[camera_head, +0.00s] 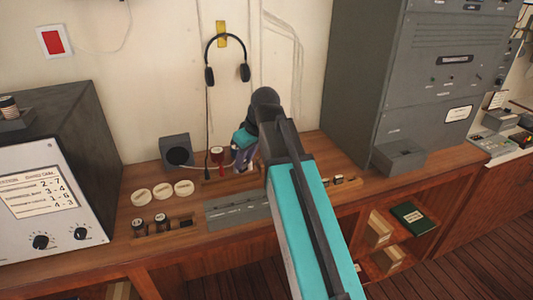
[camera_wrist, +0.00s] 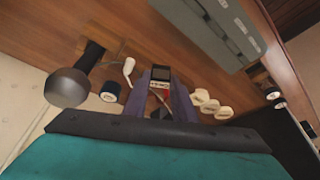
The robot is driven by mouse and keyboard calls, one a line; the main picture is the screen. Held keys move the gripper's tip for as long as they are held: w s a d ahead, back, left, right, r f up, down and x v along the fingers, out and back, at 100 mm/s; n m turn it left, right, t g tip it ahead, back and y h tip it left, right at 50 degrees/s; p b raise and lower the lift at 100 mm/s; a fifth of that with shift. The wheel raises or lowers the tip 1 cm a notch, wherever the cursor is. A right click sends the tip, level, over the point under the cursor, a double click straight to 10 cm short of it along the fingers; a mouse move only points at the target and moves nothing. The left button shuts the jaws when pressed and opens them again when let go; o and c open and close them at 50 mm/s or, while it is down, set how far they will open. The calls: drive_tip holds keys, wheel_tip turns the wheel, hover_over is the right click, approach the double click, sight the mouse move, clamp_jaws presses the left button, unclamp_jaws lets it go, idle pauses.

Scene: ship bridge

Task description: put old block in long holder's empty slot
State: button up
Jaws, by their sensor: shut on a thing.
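My gripper (camera_head: 243,160) is over the desk by the wall, partly hidden by my arm in the head view. In the wrist view its two purple fingers (camera_wrist: 160,92) are shut on a small dark block with a pale marked face (camera_wrist: 160,74). A low wooden holder with small pieces (camera_head: 345,181) lies on the desk to the right of my arm, partly covered by it. Another wooden holder (camera_head: 150,233) at the front left carries dark round pieces with pale tops. I cannot tell which is the long holder, and no empty slot shows clearly.
A grey panel (camera_head: 238,210) lies in the desk front; several white discs (camera_head: 163,192) are left of it. A dark speaker box (camera_head: 176,151) stands by the wall. Headphones (camera_head: 227,60) hang above. Tall grey cabinets (camera_head: 365,70) bound the right, a large console (camera_head: 50,170) the left.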

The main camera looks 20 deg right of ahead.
drive_tip(key=shift+w+a+f+m+t+h, duration=0.15)
drive_tip(key=shift+a+m+h, duration=0.2)
drive_tip(key=shift+m, duration=0.6)
drive_tip(key=shift+s+a+f+m+t+h, duration=0.1)
drive_tip(key=shift+a+m+h, duration=0.25)
drive_tip(key=shift+m, duration=0.65)
drive_tip(key=shift+w+a+f+m+t+h, duration=0.15)
drive_tip(key=shift+a+m+h, duration=0.2)
drive_tip(key=shift+m, duration=0.6)
drive_tip(key=shift+d, duration=0.25)
